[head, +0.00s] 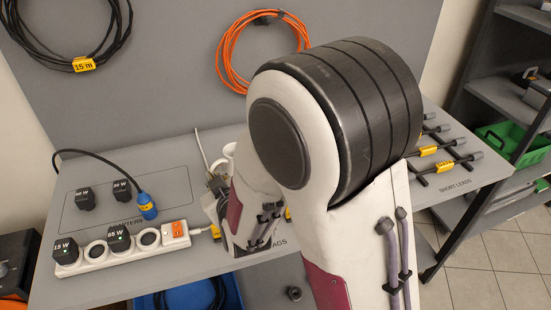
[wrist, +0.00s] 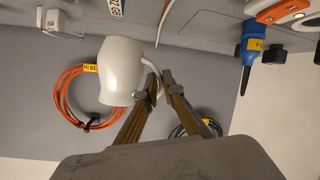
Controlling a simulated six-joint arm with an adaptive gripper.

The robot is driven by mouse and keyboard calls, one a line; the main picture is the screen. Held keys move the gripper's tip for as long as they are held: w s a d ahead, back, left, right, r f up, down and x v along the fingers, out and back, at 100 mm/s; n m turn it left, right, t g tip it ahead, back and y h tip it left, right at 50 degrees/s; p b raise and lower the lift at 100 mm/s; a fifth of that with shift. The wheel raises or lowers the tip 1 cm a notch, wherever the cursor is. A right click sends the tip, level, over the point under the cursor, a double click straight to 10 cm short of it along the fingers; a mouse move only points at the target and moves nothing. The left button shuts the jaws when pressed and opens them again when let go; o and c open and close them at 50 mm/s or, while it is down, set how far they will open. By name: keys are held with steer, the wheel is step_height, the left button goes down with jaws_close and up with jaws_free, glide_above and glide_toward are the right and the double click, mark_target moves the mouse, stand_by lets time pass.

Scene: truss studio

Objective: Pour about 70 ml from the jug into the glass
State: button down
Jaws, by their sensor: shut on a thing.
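A white jug (wrist: 108,72) is in the middle left of the wrist view. My gripper (wrist: 160,80) is shut on its thin handle, with the jug's body beside the fingers. The jug's mouth and contents cannot be made out, and I cannot tell its tilt. A clear vessel with a white label (wrist: 62,22), which looks like the glass, is at the top left of the wrist view, apart from the jug.
A power strip (head: 122,249) with plugged-in adapters lies at the table's front left. A blue connector (head: 147,206) stands behind it. Orange cable (head: 228,60) hangs on the back board. Short leads (head: 440,152) lie at the right. A blue bin (head: 190,293) is below the front edge.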

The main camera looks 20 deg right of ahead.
mark_target(226, 165)
steer(key=shift+d+r, duration=0.1)
steer(key=shift+d, duration=0.05)
steer(key=d+r+m, duration=0.1)
steer(key=w+d+m+g+y, duration=0.1)
steer(key=shift+d+r+y, duration=0.3)
steer(key=shift+d+r, duration=0.05)
steer(key=shift+d, duration=0.05)
steer(key=shift+w+d+r+m+g+y, duration=0.1)
steer(key=shift+w+d+m+g+y, duration=0.15)
steer(key=shift+d+m+y, duration=0.45)
steer(key=shift+w+d+m+g+y, duration=0.2)
steer(key=shift+w+d+m, duration=0.25)
steer(key=shift+d, duration=0.4)
steer(key=shift+w+d+m+y, duration=0.1)
steer(key=shift+d+m+y, duration=0.4)
steer(key=shift+m, duration=0.05)
steer(key=shift+r, duration=0.1)
steer(key=shift+d+r, duration=0.1)
steer(key=shift+r, duration=0.15)
steer(key=shift+w+d+r+m+g+y+p, duration=0.15)
steer(key=shift+d+r+m+g+y+p, duration=0.15)
steer(key=shift+r+m+y, duration=0.15)
steer(key=shift+w+d+f+m+y, duration=0.15)
steer(key=shift+d+m+y, duration=0.3)
steer(key=shift+m, duration=0.1)
